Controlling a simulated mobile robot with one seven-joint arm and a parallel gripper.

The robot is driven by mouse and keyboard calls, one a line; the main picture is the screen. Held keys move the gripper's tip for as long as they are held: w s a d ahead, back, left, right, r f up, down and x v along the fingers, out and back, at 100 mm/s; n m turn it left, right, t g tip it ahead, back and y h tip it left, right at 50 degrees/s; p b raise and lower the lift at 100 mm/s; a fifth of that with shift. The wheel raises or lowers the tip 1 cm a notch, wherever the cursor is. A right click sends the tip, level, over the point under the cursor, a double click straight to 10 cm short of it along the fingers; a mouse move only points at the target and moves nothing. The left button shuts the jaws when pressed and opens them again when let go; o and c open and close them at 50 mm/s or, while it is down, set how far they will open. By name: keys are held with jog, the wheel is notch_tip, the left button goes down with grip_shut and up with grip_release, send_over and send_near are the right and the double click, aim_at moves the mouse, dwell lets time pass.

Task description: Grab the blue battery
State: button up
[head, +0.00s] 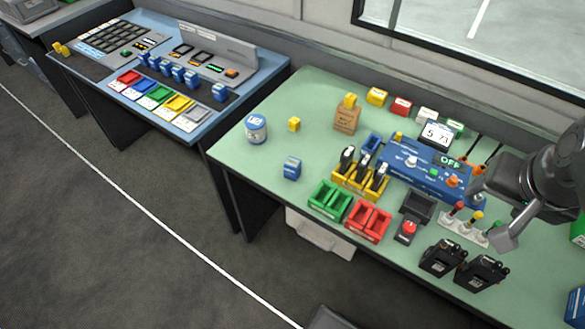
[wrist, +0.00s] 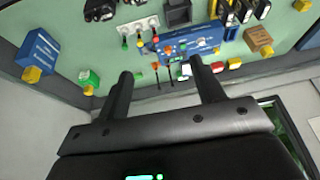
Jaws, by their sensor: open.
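A small blue block with a pale label (head: 291,168), which looks like the blue battery, stands on the green table (head: 262,193) near its front left edge. I cannot make it out in the wrist view. My gripper (head: 508,232) is at the table's right side, well to the right of this block. In the wrist view my gripper (wrist: 163,80) has its two fingers spread apart with nothing between them.
A blue-white can (head: 257,128) and a yellow block (head: 294,124) stand near the blue block. Several blue blocks line another desk (head: 184,127).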

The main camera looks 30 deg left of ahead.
jog(key=w+a+f+g, duration=0.1)
jog(key=w+a+g, duration=0.1)
jog(key=w+a, duration=0.7)
jog(key=n+g, duration=0.2)
jog(key=g, duration=0.1)
send_over(292, 162)
jog(key=shift+h, duration=0.3)
jog(key=f, duration=2)
jog(key=shift+w+d+f, duration=0.1)
jog(key=shift+d, duration=0.15)
jog(key=shift+a+f, duration=0.15)
jog(key=shift+f, duration=2.95)
jog(key=shift+c, duration=0.2)
jog(key=c, duration=1.1)
jog(key=shift+r, duration=0.1)
